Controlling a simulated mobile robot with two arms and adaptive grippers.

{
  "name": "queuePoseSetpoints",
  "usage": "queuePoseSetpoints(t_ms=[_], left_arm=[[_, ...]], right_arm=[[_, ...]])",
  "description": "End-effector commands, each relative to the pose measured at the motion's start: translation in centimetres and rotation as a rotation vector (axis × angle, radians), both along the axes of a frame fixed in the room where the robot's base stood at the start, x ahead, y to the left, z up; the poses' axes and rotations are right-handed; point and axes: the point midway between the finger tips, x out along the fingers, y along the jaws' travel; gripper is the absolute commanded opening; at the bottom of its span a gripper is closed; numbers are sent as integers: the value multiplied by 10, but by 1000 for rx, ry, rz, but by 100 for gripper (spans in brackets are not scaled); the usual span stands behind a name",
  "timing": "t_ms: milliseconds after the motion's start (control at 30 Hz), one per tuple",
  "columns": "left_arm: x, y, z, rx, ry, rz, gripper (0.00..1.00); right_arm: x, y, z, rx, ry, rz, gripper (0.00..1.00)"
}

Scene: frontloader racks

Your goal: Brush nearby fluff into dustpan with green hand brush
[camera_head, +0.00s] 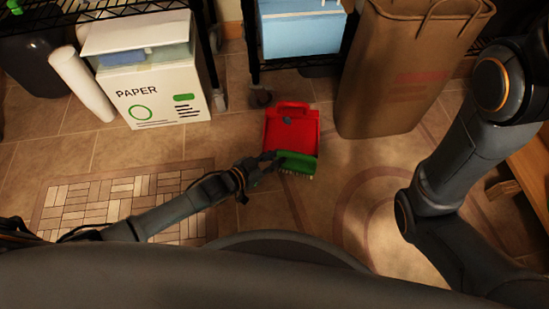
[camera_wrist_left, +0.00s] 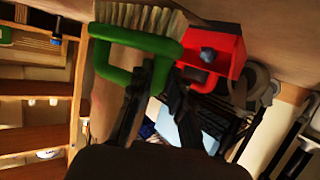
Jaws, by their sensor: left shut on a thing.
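The green hand brush (camera_head: 297,163) is low over the floor at the dustpan's near edge, bristles facing down. My left gripper (camera_head: 270,159) is shut on its handle. In the left wrist view the brush (camera_wrist_left: 150,42) shows its pale bristles, with my left gripper (camera_wrist_left: 161,78) at the green handle loop. The red dustpan (camera_head: 303,136) lies on the floor just beyond the brush; it also shows in the left wrist view (camera_wrist_left: 232,45). A small blue-grey tuft of fluff (camera_head: 287,120) appears within the dustpan's outline, also in the left wrist view (camera_wrist_left: 208,54). My right gripper is out of view.
A white paper box (camera_head: 160,100) stands at the left beside a wire rack. A brown paper bag (camera_head: 385,85) stands right of the dustpan, and a blue bin (camera_head: 300,35) is behind it. A wooden-patterned mat (camera_head: 110,205) lies at the left. The tiled floor around the brush is clear.

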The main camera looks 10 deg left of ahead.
Motion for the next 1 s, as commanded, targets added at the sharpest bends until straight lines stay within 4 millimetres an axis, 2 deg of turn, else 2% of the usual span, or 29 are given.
queuePoseSetpoints(t_ms=[700, 1000], left_arm=[[47, 5, 0, 0, -3, -1, 0], [49, 5, 0, -1, -1, 0, 0]], right_arm=[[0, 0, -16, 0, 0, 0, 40], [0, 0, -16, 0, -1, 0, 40]])
